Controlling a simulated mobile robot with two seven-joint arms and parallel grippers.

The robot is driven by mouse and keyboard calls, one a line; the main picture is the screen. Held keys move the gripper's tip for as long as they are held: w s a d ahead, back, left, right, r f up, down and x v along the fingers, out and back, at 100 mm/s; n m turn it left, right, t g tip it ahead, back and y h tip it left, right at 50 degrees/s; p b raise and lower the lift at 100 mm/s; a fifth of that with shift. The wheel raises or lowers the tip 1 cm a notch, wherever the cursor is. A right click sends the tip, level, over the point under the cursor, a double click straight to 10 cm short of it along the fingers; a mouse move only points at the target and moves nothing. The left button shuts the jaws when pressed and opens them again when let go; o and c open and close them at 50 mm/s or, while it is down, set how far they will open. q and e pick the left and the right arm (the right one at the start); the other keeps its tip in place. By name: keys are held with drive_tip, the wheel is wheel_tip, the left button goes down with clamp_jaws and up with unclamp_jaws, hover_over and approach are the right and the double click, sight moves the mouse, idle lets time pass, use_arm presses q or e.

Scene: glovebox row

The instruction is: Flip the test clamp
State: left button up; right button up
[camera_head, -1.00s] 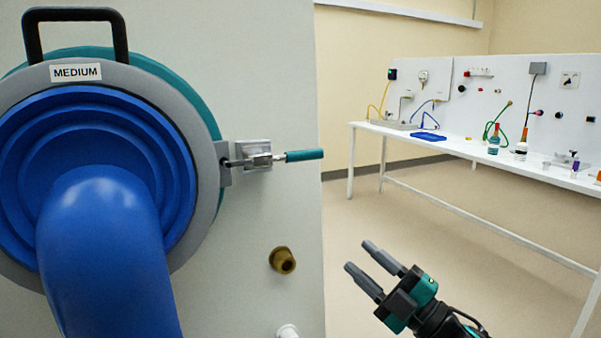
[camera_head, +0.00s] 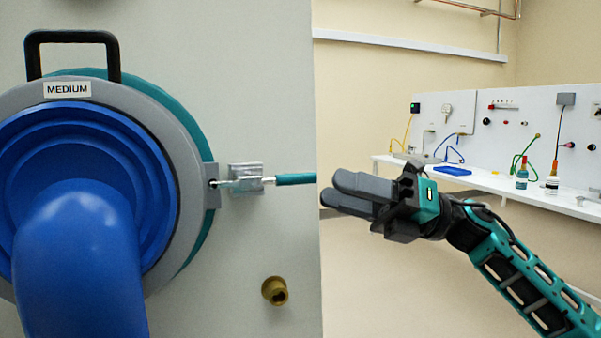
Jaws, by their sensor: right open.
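The test clamp (camera_head: 246,178) is a small metal toggle clamp on the pale panel, at the right edge of the grey port ring. Its teal handle (camera_head: 295,179) points right, toward the panel's edge. My right gripper (camera_head: 328,193) is open and empty. In the picture its fingertips are just right of the handle's end and slightly below it, with a small gap between. The fingers point left. My left gripper is not in view.
A ring (camera_head: 195,135) labelled MEDIUM with a black handle (camera_head: 72,36) surrounds a blue glove (camera_head: 75,240). A brass fitting (camera_head: 275,291) sticks out below the clamp. A white bench (camera_head: 480,180) with bottles stands at the back right.

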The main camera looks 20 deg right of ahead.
sight(301, 180)
drive_tip(key=p+x, duration=0.1)
drive_tip(key=x, duration=0.5)
drive_tip(key=shift+a+r, duration=0.1)
drive_tip(key=shift+a, duration=0.15)
clamp_jaws()
idle(0.3)
